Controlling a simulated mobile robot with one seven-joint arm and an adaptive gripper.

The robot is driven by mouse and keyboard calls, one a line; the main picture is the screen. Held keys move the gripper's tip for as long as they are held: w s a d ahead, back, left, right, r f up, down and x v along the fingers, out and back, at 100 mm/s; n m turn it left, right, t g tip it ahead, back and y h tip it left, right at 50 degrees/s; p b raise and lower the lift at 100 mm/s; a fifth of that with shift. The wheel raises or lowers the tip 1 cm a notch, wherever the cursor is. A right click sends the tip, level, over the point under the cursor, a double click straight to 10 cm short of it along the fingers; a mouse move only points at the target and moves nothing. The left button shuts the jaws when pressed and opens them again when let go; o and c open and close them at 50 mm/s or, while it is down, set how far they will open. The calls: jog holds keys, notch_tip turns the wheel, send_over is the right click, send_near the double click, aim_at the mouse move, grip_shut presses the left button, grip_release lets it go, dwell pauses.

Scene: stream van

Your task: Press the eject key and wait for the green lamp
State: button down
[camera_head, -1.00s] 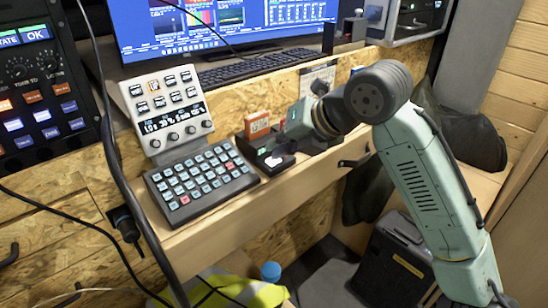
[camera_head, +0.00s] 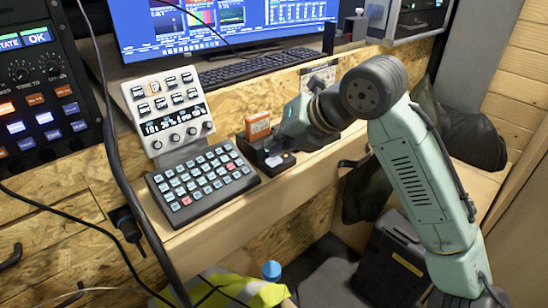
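A small black device (camera_head: 262,165) sits on the wooden ledge, right of the key pad. A pale key (camera_head: 274,160) shows on its top, with another small light spot beside it. I cannot read which one is the eject key, and I cannot make out a lit green lamp on it. An orange cartridge-like block (camera_head: 257,126) stands upright at the device's back left. My gripper (camera_head: 280,141) hangs over the back right of the device, pointing down and left. Its fingers are dark and small, so I cannot tell whether they are open or touching the device.
A key pad (camera_head: 202,184) and a grey panel with a lit display (camera_head: 172,126) stand left of the device. A keyboard (camera_head: 262,67) and monitor are behind. Black cables hang at the left. A yellow vest (camera_head: 235,288) and a blue-capped bottle (camera_head: 271,270) are below the ledge.

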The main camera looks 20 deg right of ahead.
aim_at(276, 158)
jog(key=shift+w+r+p, duration=0.1)
jog(key=shift+r+p, duration=1.8)
jog(key=shift+r, duration=0.7)
jog(key=shift+f, duration=0.1)
